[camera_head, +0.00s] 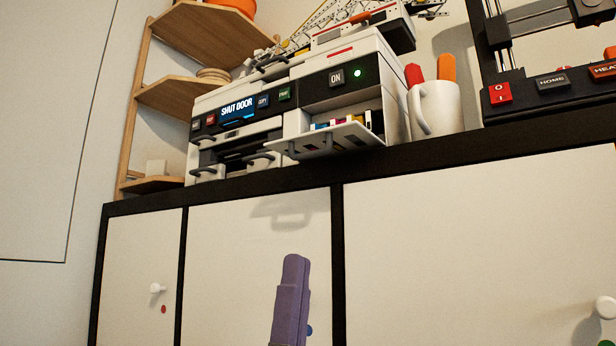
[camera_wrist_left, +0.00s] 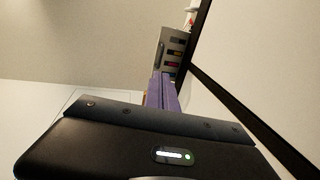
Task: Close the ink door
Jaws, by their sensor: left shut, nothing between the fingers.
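The white printer (camera_head: 247,100) stands on the black top of a cabinet. Its ink door (camera_head: 322,141) is open, folded down and sticking out at the front, with slots in it. Coloured ink cartridges (camera_head: 340,122) show in the bay behind it. The printer screen reads "SHUT DOOR". My left gripper (camera_head: 294,260), purple, is shut and empty, pointing up below the ink door and apart from it. In the left wrist view its fingers (camera_wrist_left: 162,90) point towards the slotted ink door (camera_wrist_left: 174,52). My right gripper is not in view.
A white mug (camera_head: 436,107) with red and orange handles stands right of the printer. A black machine with a red switch (camera_head: 500,93) stands further right. A wooden shelf (camera_head: 180,97) is at the left. White cabinet doors (camera_head: 255,235) with knobs fill the area below.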

